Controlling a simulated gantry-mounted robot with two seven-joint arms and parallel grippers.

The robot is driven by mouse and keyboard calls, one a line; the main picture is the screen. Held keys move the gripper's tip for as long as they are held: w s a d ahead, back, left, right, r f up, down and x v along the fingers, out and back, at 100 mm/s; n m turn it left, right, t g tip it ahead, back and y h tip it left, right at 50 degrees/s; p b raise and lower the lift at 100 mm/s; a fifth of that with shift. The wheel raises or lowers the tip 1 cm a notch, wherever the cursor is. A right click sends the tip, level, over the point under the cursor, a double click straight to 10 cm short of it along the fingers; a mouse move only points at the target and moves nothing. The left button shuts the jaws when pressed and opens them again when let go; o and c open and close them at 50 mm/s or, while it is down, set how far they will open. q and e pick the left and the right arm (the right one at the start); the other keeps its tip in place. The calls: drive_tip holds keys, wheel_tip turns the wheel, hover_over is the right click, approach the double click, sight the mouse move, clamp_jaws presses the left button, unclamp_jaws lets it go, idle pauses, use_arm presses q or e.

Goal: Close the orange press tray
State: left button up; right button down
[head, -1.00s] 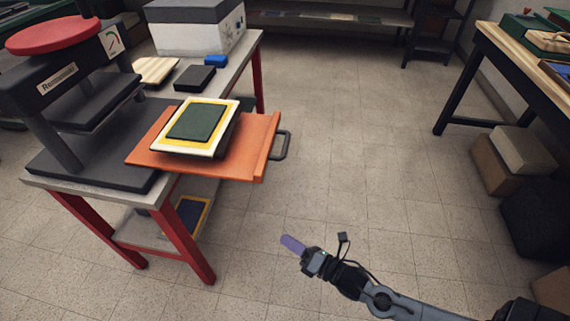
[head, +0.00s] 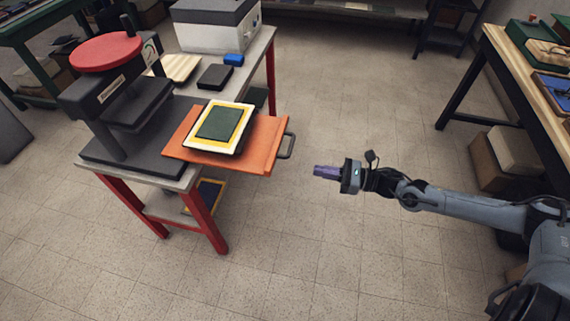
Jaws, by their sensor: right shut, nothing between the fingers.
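The orange press tray (head: 262,148) is slid out to the right from the black press (head: 122,112) and overhangs the table's right edge. A dark handle (head: 287,146) sits on its front edge. A white and yellow framed piece with a green centre (head: 222,125) lies on the tray. My right gripper (head: 316,171) is shut and empty, in the air just right of and slightly below the handle, apart from it. Its purple fingers point left toward the tray. My left gripper is out of view.
The press stands on a red-legged table (head: 218,232) with a grey and white box (head: 216,25), a black block (head: 215,77) and a blue block (head: 234,60) behind the tray. A wooden-topped bench (head: 508,62) stands at right. Open floor lies between.

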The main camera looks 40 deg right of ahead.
drive_tip(key=b, duration=0.4)
approach(274, 161)
drive_tip(key=x, duration=0.5)
drive_tip(key=shift+w+a+f, duration=0.1)
drive_tip(key=shift+w+f, duration=0.1)
drive_tip(key=shift+f, duration=0.05)
drive_tip(key=shift+w+a, duration=0.45)
drive_tip(key=shift+w, duration=0.05)
drive_tip(key=shift+w, duration=0.1)
